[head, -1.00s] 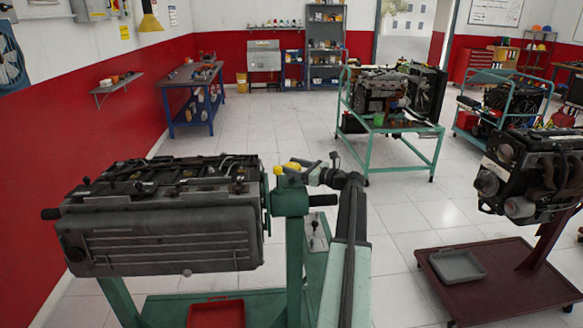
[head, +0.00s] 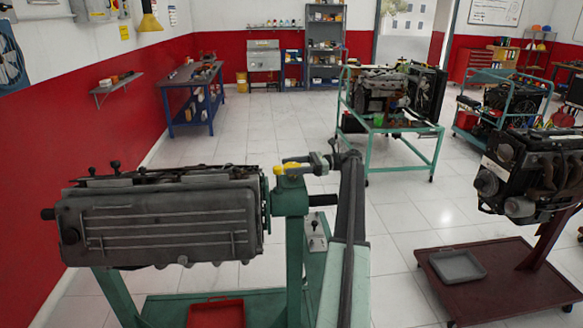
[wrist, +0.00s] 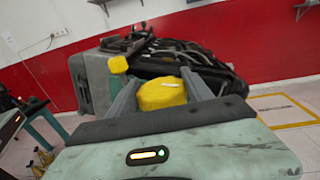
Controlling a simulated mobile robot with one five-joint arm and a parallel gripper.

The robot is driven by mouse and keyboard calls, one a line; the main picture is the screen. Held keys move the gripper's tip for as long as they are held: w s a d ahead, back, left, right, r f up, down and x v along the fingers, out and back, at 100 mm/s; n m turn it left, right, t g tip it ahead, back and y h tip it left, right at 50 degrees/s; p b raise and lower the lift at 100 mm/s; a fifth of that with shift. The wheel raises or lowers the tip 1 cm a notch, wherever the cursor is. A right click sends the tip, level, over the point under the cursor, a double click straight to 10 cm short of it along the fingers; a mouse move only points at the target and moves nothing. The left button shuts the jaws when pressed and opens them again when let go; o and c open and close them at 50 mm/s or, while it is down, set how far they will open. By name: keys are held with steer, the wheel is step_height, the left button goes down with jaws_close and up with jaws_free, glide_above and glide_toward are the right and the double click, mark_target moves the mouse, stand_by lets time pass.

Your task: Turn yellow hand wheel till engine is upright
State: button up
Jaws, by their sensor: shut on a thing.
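The grey engine (head: 160,222) is mounted on a green stand (head: 295,245) at the left of the head view. Its ribbed cover faces me and its top shows as a narrow strip; it also fills the upper middle of the wrist view (wrist: 92,85). The yellow hand wheel (head: 288,169) is at the head of the stand, right of the engine. In the wrist view a rounded yellow part of it (wrist: 162,94) sits between the fingers, with another yellow piece at upper left. My gripper (head: 298,162) is shut on the wheel; the finger contact is partly hidden.
A red tray (head: 215,313) lies on the stand's base. A second engine (head: 525,172) on a dark red stand (head: 505,278) is at the right, with a grey tray (head: 457,265). A green cart (head: 390,128) stands behind. White floor lies open between them.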

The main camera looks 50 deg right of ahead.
steer(key=shift+a+g, duration=0.1)
steer(key=shift+g, duration=0.2)
steer(key=o, duration=1.4)
